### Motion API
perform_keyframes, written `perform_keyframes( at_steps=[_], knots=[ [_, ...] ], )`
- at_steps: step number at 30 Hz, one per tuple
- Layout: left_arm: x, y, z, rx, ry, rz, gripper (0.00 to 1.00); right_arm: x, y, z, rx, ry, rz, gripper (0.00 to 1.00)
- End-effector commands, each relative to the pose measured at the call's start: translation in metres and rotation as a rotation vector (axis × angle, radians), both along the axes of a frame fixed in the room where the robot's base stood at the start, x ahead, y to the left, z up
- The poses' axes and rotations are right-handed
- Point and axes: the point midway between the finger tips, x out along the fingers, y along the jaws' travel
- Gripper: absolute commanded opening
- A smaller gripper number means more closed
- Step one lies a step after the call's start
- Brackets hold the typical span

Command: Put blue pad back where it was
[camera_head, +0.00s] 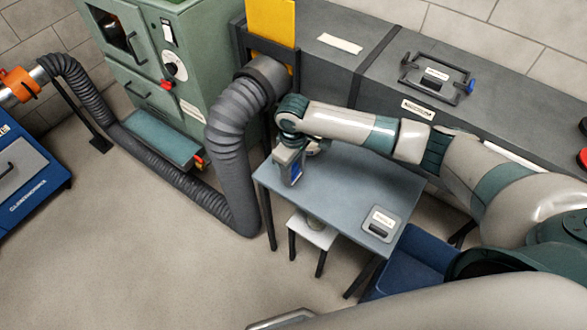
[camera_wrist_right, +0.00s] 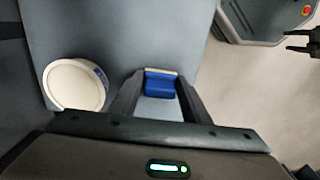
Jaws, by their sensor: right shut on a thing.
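My right gripper (camera_head: 291,172) is over the left part of the grey-blue table (camera_head: 345,195), pointing down. In the right wrist view, its two dark fingers (camera_wrist_right: 158,98) are closed on the blue pad (camera_wrist_right: 159,83), which has a pale strip along its far edge. I cannot tell whether the pad touches the tabletop. A pale tray (camera_head: 383,223) with a dark block in it lies near the table's front right corner.
A round white tub (camera_wrist_right: 75,84) stands on the table left of the fingers in the wrist view. A thick grey hose (camera_head: 228,150) runs close by the table's left edge. A white stool (camera_head: 312,230) is underneath. The table's middle is clear.

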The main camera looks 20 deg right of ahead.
Motion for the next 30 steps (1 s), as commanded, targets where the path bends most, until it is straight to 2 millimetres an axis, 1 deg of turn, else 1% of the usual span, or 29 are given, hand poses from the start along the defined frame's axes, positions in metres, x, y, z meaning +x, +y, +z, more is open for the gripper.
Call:
perform_keyframes(
  at_steps=[5, 6, 8, 9, 17, 22, 26, 30],
  knots=[
    [0.0, 0.0, 0.0, 0.0, 0.0, 0.001, 0.55, 0.0, 0.0, -0.002, 0.0, 0.0, -0.001, 0.25],
    [0.0, 0.0, 0.001, 0.0, 0.0, 0.001, 0.55, 0.0, 0.0, -0.003, 0.0, 0.0, -0.001, 0.45],
    [0.0, 0.0, 0.0, 0.0, 0.0, 0.001, 0.55, 0.0, 0.0, -0.002, -0.001, -0.001, -0.001, 0.59],
    [0.0, 0.0, 0.0, 0.0, 0.0, 0.001, 0.55, 0.0, 0.0, -0.002, 0.0, 0.0, -0.001, 0.61],
    [0.0, 0.0, 0.0, 0.0, 0.001, 0.002, 0.55, 0.0, 0.0, -0.002, 0.001, -0.001, -0.001, 0.61],
    [-0.001, 0.0, -0.001, 0.0, 0.001, 0.002, 0.55, 0.001, 0.0, 0.003, 0.001, -0.002, -0.001, 0.61],
    [-0.001, 0.0, -0.003, 0.0, 0.001, 0.002, 0.55, 0.001, 0.0, 0.015, 0.001, -0.003, -0.001, 0.61],
    [-0.001, 0.0, -0.005, 0.0, 0.001, 0.002, 0.55, 0.001, 0.0, 0.034, 0.002, -0.004, 0.001, 0.61]
  ],
)
